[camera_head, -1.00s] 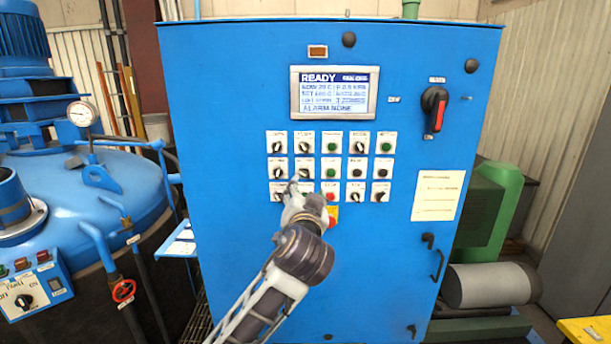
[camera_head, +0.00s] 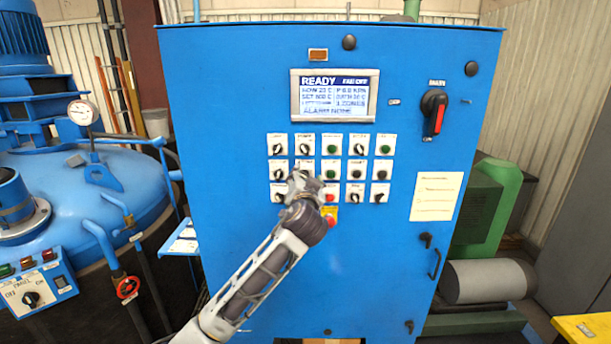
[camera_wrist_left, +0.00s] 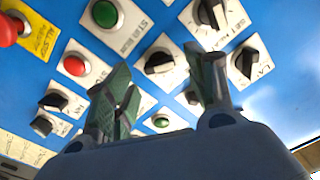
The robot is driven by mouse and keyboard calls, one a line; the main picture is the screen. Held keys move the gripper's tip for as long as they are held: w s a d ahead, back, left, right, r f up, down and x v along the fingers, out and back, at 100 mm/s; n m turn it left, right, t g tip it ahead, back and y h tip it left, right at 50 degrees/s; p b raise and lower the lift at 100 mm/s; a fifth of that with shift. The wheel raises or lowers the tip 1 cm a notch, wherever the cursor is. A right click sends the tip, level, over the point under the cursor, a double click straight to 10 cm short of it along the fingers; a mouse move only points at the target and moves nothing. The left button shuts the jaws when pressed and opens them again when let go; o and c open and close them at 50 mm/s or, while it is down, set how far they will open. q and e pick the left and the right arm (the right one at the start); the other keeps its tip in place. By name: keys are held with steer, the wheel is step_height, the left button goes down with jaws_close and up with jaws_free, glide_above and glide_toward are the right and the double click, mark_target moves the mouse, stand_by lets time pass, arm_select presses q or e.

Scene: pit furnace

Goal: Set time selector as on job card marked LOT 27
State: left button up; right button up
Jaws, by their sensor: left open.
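The blue cabinet (camera_head: 240,100) carries rows of black selector knobs and coloured buttons on white plates. My left gripper (camera_head: 303,184) is open in front of the left-middle part of the lower rows and hides some of them. In the left wrist view the open fingers (camera_wrist_left: 163,88) stand on either side of a black knob (camera_wrist_left: 160,63); I cannot tell whether they touch it. The labels are too small or blurred to tell which knob is the time selector. A cream sheet (camera_head: 437,197) is on the cabinet's right side; its writing is unreadable. My right gripper is out of view.
A red stop button on a yellow plate (camera_head: 329,211) sits below the rows. The display (camera_head: 334,96) reads READY. A red-handled switch (camera_head: 434,112) is at upper right. A blue furnace vessel (camera_head: 90,190) stands left, with a small control box (camera_head: 35,290).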

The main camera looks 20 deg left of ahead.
arm_select(q)
steer(key=shift+x, duration=0.9)
steer(key=shift+c, duration=0.5)
steer(key=c, duration=0.9)
